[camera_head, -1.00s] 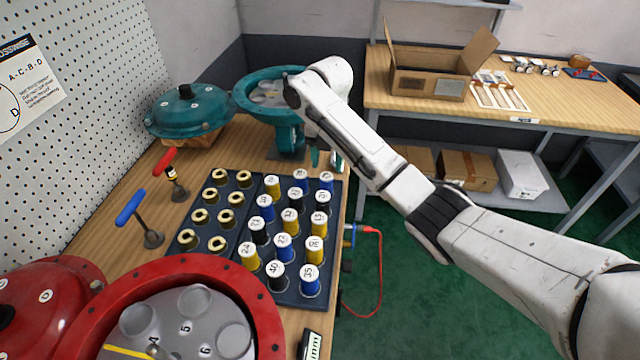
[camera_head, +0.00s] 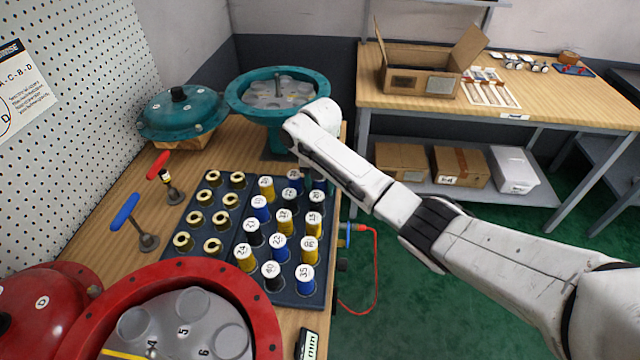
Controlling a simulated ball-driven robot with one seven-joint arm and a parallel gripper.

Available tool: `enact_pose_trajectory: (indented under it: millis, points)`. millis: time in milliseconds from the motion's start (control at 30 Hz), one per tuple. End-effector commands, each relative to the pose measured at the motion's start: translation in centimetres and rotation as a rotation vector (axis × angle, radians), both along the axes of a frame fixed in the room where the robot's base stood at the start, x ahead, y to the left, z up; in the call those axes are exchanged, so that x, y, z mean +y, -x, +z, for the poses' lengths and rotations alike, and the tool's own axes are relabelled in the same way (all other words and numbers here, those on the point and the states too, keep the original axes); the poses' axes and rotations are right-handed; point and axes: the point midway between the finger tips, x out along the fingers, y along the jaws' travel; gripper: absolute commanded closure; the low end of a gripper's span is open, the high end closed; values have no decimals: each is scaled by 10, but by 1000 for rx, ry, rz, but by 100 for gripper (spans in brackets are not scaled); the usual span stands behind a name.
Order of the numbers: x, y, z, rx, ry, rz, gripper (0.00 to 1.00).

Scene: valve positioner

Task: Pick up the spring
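Numbered springs (camera_head: 285,222) in blue, yellow and black with white tops stand in several rows in the right part of a dark tray (camera_head: 179,252) on the wooden bench. Which one is the task's spring cannot be told.
Brass-coloured rings (camera_head: 195,218) fill the tray's left part. A red open housing (camera_head: 262,312) stands in front, a teal open housing (camera_head: 240,88) behind. Red and blue T-handles (camera_head: 126,211) stand at left. A second table (camera_head: 545,95) with a cardboard box is at back right.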

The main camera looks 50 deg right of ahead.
Motion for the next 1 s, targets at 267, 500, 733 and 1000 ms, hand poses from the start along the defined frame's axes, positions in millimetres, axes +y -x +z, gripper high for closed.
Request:
enact_pose_trajectory:
  millis: [267, 500, 733, 1000]
  points:
    - [0, 0, 0, 0, 0, 0, 74]
    - [0, 0, 1, 0, 0, 0, 96]
    - [0, 0, 1, 0, 0, 0, 96]
    - [0, -1, 19, -2, 0, 0, 96]
